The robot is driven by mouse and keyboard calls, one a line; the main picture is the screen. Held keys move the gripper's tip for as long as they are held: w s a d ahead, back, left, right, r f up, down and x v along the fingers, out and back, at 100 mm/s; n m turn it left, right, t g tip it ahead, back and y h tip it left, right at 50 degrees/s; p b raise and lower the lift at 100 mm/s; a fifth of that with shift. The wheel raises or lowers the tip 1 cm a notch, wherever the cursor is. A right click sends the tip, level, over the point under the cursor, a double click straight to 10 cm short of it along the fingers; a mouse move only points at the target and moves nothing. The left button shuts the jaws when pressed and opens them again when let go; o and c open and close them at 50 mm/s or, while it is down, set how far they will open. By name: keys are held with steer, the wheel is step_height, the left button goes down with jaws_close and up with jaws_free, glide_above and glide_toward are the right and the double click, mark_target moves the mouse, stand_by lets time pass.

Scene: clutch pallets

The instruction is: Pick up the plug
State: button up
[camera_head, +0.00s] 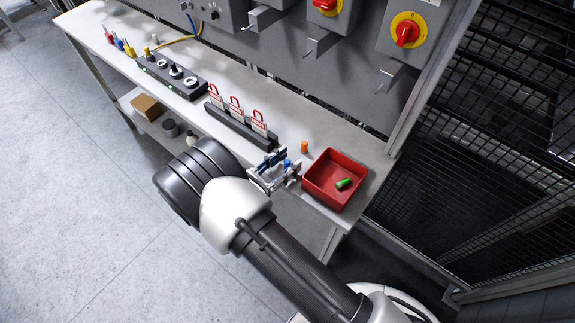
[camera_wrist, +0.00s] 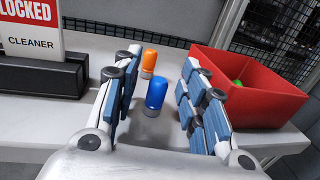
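A blue plug (camera_wrist: 156,92) stands upright on the bench between the two open fingers of my gripper (camera_wrist: 158,95) in the wrist view. Its blue top also shows between the fingers in the head view (camera_head: 287,164), partly hidden by my gripper (camera_head: 276,170). An orange plug (camera_wrist: 149,62) stands just behind the blue one, also upright; it shows in the head view (camera_head: 304,147) left of the red bin (camera_head: 333,158). A green plug (camera_head: 343,184) lies on its side inside the bin. The fingers appear apart from the blue plug.
The red bin's wall (camera_wrist: 250,100) is close to my right finger. A black rack (camera_head: 240,128) with several red padlocks and tags stands to the left. The grey panel with red-and-yellow switches (camera_head: 407,33) rises behind the bench (camera_head: 290,125).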

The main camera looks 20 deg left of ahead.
steer(key=shift+w+d, duration=0.2)
steer(key=shift+w, duration=0.15)
jaws_close()
